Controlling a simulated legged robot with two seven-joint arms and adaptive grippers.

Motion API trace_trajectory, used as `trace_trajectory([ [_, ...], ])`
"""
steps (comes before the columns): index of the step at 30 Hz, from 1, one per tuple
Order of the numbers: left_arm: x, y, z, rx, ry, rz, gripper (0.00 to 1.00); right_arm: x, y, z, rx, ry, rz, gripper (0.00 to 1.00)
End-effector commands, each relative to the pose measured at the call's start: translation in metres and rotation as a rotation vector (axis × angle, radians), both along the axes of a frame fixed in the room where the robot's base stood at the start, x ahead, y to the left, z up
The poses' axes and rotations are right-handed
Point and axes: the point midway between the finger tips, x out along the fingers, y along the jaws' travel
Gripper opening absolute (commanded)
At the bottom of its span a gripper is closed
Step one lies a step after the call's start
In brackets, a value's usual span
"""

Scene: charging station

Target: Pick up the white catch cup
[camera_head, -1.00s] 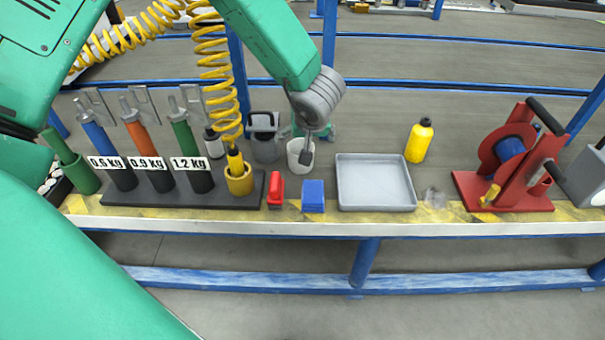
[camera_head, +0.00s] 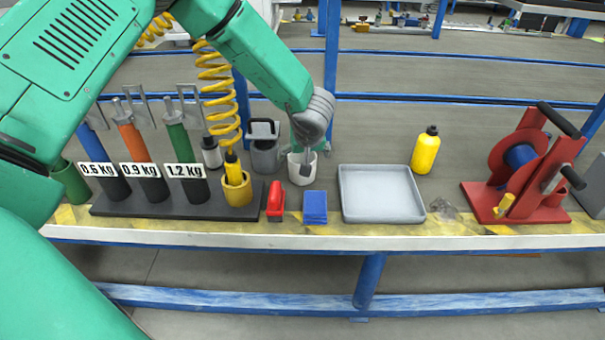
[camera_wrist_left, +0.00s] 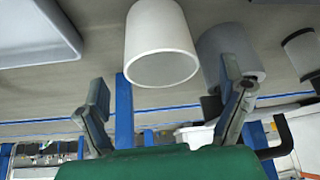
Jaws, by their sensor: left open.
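The white catch cup (camera_head: 297,178) stands upright on the bench, between the grey lidded container and the tray. My left gripper (camera_head: 309,163) is at the cup, with a dark finger overlapping its rim in the head view. In the left wrist view the cup (camera_wrist_left: 157,42) lies ahead of the open left gripper (camera_wrist_left: 165,80), roughly between the lines of its two spread fingers. Nothing is held between the fingers. I cannot tell whether a finger touches the cup. My right gripper is not in view.
A grey container (camera_head: 264,156) stands close left of the cup. A grey tray (camera_head: 382,214), yellow bottle (camera_head: 425,151) and red reel stand (camera_head: 500,197) are to the right. A weight rack (camera_head: 120,211) is left.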

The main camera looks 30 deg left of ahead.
Motion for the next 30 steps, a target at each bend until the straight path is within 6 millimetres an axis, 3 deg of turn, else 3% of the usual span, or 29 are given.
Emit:
trace_trajectory([
  [1,0.002,0.004,-0.013,-0.001,0.002,0.001,0.89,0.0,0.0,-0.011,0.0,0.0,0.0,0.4],
  [5,0.009,0.01,-0.028,-0.001,0.002,0.0,0.89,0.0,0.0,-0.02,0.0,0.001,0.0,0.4],
  [13,0.011,0.012,-0.028,0.0,0.0,0.0,0.89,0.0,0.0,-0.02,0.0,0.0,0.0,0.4],
  [15,0.011,0.012,-0.028,0.0,0.001,-0.001,0.64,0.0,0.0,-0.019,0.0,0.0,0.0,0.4],
  [18,0.011,0.012,-0.028,0.0,0.001,-0.001,0.35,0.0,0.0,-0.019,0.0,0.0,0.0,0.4],
  [26,0.011,0.012,-0.028,0.0,0.001,-0.001,0.35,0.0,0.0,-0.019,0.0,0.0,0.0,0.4],
  [30,0.012,0.012,-0.015,-0.001,-0.001,0.0,0.35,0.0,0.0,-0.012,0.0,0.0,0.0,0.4],
])
